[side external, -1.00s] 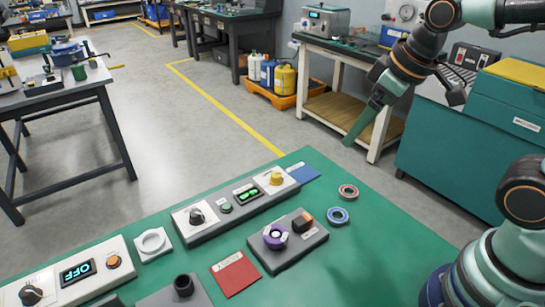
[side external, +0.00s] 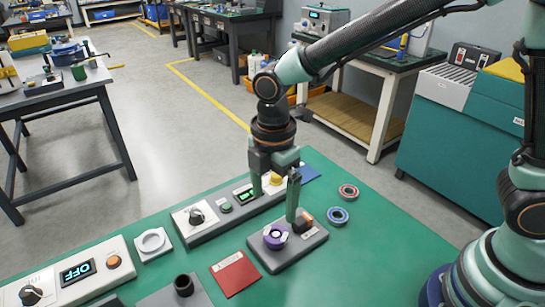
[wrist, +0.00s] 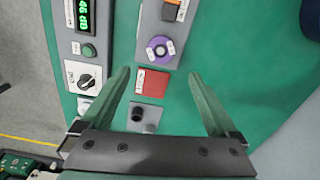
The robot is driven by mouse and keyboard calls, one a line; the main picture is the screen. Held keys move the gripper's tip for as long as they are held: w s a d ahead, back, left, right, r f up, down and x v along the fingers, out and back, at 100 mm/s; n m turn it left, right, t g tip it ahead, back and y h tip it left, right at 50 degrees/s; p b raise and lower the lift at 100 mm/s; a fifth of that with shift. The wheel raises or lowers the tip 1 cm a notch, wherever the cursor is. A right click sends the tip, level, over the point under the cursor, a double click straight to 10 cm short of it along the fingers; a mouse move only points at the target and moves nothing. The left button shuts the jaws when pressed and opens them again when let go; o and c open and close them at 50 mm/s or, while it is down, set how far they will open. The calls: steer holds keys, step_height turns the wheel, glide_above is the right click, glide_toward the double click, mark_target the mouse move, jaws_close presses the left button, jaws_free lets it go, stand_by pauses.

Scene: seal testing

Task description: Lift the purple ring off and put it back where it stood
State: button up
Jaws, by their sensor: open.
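The purple ring (side external: 266,241) sits on a grey block (side external: 270,264), around a pale centre piece with white tabs. In the wrist view the purple ring (wrist: 151,53) lies just beyond the fingertips, roughly midway between them sideways. My gripper (side external: 275,207) is open and empty, pointing down above and behind the ring, apart from it. In the wrist view my gripper (wrist: 158,74) shows its two green fingers spread wide.
A red card (side external: 235,274) lies left of the block. A control panel with a green display (side external: 246,195) stands behind it. The green table (side external: 350,265) is clear at front right.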

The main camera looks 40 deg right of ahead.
glide_above(276, 234)
steer(key=f, duration=0.4)
steer(key=shift+a+f, duration=0.2)
steer(key=shift+a, duration=0.05)
steer(key=shift+d+f, duration=0.15)
steer(key=shift+f, duration=1.2)
steer(key=shift+d+f, duration=0.1)
steer(key=shift+f, duration=1.2)
jaws_close()
